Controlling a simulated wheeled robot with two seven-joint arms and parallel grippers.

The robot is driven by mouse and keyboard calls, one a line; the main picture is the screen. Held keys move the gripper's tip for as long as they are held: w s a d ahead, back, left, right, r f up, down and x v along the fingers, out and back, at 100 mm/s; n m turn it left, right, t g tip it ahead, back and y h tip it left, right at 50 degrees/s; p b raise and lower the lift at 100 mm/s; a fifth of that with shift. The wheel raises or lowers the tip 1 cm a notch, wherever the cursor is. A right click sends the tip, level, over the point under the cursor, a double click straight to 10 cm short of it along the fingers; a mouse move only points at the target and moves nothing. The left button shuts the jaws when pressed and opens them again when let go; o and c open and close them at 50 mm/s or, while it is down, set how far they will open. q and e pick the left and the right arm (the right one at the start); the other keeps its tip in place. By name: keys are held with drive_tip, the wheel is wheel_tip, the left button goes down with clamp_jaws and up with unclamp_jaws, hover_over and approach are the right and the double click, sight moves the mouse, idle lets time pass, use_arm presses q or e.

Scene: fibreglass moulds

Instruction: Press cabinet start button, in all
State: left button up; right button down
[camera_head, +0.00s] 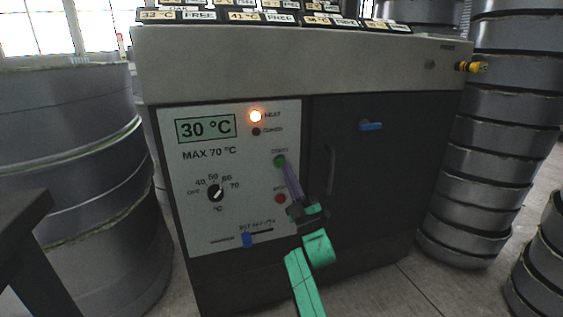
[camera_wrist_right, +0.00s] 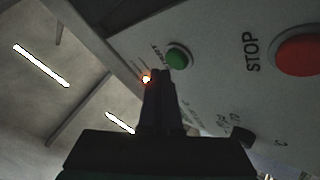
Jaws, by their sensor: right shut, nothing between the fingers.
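The cabinet (camera_head: 300,60) stands in front of me with a white control panel (camera_head: 195,165) on its front left. The green start button (camera_head: 280,161) is on the panel, above the red stop button (camera_head: 280,198). My right gripper (camera_head: 286,168) is shut and empty, its fingertips at the start button's lower edge in the head view. In the right wrist view the green button (camera_wrist_right: 179,57) shows just beyond and right of the fingertips (camera_wrist_right: 160,74), and the red stop button (camera_wrist_right: 300,55) is at the right. I cannot tell whether the fingertips touch the button. My left gripper is not in view.
The panel has a 30 °C display (camera_head: 205,128), an orange lit lamp (camera_head: 256,116), a temperature knob (camera_head: 216,193) and a blue slider (camera_head: 247,240). Grey round moulds are stacked at left (camera_head: 75,150) and right (camera_head: 480,150). A dark door with handle (camera_head: 330,168) is beside the panel.

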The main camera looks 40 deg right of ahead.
drive_tip(key=s+p, duration=0.1)
drive_tip(key=s+a, duration=0.1)
drive_tip(key=s, duration=0.1)
drive_tip(key=s+p, duration=0.1)
drive_tip(key=shift+s+a+p, duration=0.35)
idle(0.9)
